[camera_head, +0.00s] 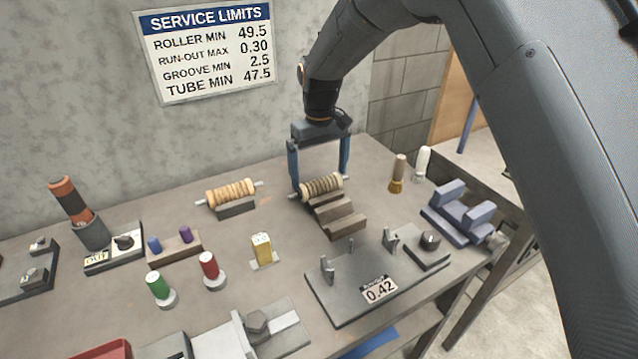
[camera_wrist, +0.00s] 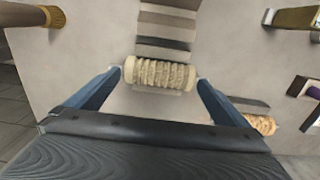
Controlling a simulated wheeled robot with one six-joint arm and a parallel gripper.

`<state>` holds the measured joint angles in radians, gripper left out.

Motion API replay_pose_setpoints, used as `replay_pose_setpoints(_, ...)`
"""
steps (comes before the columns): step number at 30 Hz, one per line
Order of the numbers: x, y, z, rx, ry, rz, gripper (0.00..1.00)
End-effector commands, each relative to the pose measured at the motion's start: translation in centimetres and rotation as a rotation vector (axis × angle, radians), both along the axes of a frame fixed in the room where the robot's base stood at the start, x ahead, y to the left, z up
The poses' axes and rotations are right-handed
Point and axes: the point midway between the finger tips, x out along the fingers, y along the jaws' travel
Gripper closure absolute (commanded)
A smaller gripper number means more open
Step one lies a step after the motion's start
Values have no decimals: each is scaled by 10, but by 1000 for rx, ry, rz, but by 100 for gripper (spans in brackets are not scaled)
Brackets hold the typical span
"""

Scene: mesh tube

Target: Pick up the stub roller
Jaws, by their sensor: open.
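A tan, grooved roller (camera_head: 323,187) with short end pins, seemingly the stub roller, lies at the upper end of a stepped brown block (camera_head: 341,220). It also shows in the wrist view (camera_wrist: 160,74). My gripper (camera_head: 319,180) is open above the table, with one blue finger near each end of this roller. In the wrist view the fingertips (camera_wrist: 159,77) sit at its two ends; I cannot tell whether they touch it. A second, similar roller (camera_head: 231,193) lies on a brown rest to the left, outside my gripper.
A test stand (camera_head: 345,302) reading 0.42 is in front. A blue-grey V-block (camera_head: 458,218) and small gauges (camera_head: 397,175) are on the right. A wall is behind.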

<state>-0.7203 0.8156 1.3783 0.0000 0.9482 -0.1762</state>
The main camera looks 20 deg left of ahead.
Motion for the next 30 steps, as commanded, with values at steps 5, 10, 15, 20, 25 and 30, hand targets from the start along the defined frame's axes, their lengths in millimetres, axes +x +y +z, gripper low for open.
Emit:
replay_pose_setpoints(5,0,0,-13,-1,1,0,0)
replay_pose_setpoints(10,0,0,-14,0,0,0,0)
replay_pose_setpoints(15,0,0,-13,0,0,0,22)
replay_pose_setpoints(20,1,0,-13,1,-1,0,39)
replay_pose_setpoints(25,1,0,-12,2,-1,0,39)
replay_pose_setpoints(30,2,1,3,3,-4,0,39)
